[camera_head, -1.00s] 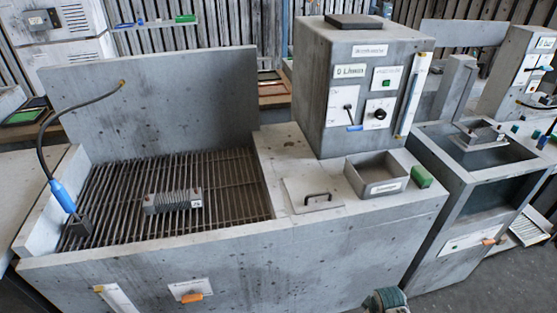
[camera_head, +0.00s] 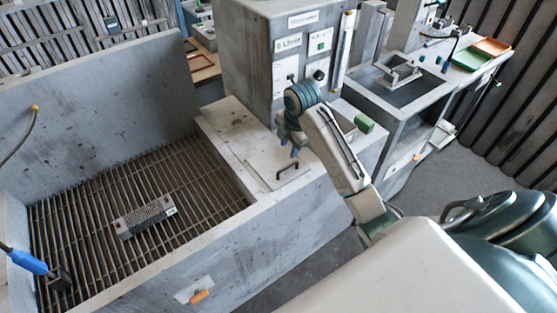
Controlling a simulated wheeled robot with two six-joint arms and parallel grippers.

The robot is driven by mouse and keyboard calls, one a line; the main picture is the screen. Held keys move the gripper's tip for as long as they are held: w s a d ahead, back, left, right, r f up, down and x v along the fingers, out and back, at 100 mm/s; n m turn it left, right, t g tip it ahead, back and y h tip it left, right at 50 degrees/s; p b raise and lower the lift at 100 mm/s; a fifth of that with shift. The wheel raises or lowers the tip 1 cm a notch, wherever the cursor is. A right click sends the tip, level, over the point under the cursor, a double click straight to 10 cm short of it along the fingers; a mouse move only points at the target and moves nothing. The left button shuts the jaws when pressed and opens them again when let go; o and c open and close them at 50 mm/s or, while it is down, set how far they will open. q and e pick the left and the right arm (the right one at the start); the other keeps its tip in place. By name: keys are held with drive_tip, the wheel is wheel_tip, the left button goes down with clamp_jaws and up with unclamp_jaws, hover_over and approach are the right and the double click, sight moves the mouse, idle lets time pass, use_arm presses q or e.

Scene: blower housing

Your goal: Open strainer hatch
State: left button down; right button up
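The strainer hatch (camera_head: 265,169) is a flat, light grey square plate on the ledge to the right of the grate, with a black bar handle (camera_head: 287,169). It lies flat and looks closed. My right arm reaches in from the lower right. My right gripper (camera_head: 294,150) hangs just above the hatch, close to the far side of its handle, and appears apart from it. Its fingers are small and partly hidden by the wrist, so I cannot tell whether they are open. My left gripper is out of view.
A ribbed grey block (camera_head: 146,217) lies on the bar grate (camera_head: 190,200) at left. A blue-handled cable tool (camera_head: 28,262) stands at the lower left. A tall control box (camera_head: 240,60) rises behind the hatch. A green block (camera_head: 364,123) sits right of my arm.

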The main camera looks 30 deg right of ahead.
sight(285, 168)
drive_tip(key=f+p, duration=0.1)
drive_tip(key=f, duration=0.2)
drive_tip(key=w+f+p, duration=0.1)
drive_tip(key=f, duration=0.2)
drive_tip(key=f+p, duration=0.1)
drive_tip(key=f, duration=0.3)
drive_tip(key=shift+w, duration=0.35)
drive_tip(key=shift+d+f, duration=0.1)
drive_tip(key=shift+f, duration=0.1)
clamp_jaws()
